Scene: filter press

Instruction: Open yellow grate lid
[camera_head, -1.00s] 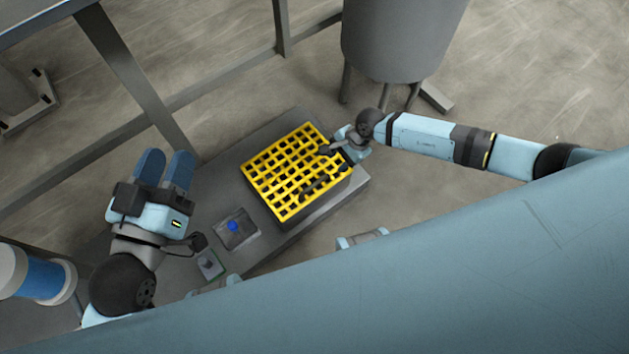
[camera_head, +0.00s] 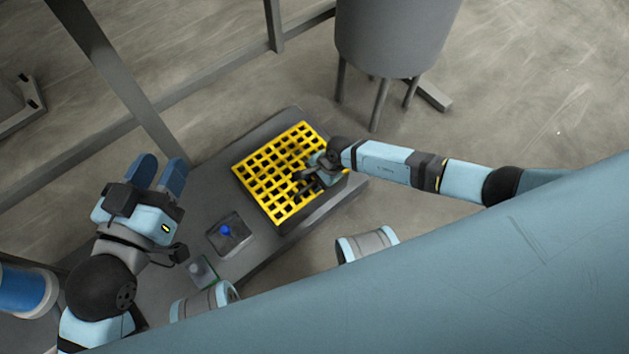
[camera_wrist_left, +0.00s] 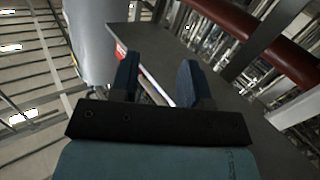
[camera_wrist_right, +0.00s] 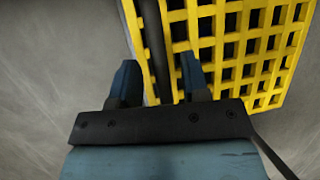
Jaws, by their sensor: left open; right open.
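The yellow grate lid (camera_head: 274,180) lies on the grey platform, seemingly flat and closed. It also fills the upper part of the right wrist view (camera_wrist_right: 228,45), where a dark bar (camera_wrist_right: 155,50) runs along its near edge. My right gripper (camera_head: 303,178) is open over the right side of the grate. In the right wrist view its fingers (camera_wrist_right: 158,82) stand apart on either side of the dark bar, and I cannot tell whether they touch it. My left gripper (camera_head: 158,172) is open and empty, left of the grate. It also shows open in the left wrist view (camera_wrist_left: 158,85).
The grey platform (camera_head: 275,235) carries a small box with a blue button (camera_head: 226,231) between the grate and my left arm. A grey tank on legs (camera_head: 395,35) stands behind. A metal railing (camera_head: 120,85) rises at the left. Floor at the right is clear.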

